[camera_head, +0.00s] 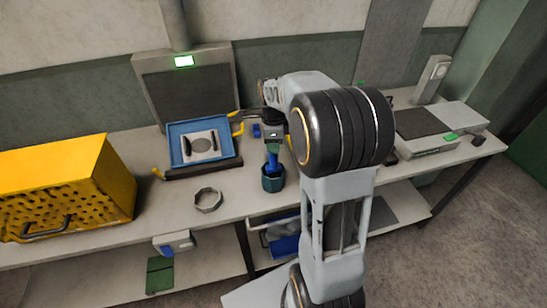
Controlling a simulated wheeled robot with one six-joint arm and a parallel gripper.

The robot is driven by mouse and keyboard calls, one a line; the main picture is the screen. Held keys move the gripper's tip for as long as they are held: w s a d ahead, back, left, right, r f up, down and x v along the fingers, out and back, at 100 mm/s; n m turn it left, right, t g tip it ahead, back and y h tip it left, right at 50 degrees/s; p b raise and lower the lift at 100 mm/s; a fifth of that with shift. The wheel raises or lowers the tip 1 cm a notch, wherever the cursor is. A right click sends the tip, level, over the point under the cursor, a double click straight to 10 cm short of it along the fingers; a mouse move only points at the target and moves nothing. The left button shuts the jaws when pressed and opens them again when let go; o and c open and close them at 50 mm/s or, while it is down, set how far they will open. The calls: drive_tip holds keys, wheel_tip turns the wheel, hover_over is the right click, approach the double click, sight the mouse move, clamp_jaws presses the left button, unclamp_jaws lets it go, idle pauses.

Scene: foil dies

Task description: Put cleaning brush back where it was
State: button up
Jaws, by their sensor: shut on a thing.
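The cleaning brush (273,162) has a blue handle and stands roughly upright, with its lower end at or inside the mouth of a dark teal cup (273,181) on the bench. How deep it sits in the cup cannot be told. My gripper (273,146) is above the cup and shut on the upper part of the brush. The fingertips are small and partly dark in this view. My own arm covers the bench to the right of the cup.
A blue tray (232,150) with a metal die stands left of the cup, near a grey machine with a green display (183,62). A metal ring (208,200) lies in front. A yellow perforated box (110,165) is at far left. A flat device (440,145) is at right.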

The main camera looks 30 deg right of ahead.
sight(273, 158)
drive_tip(key=shift+f, duration=2.4)
drive_tip(key=shift+f, duration=0.15)
drive_tip(key=o, duration=0.9)
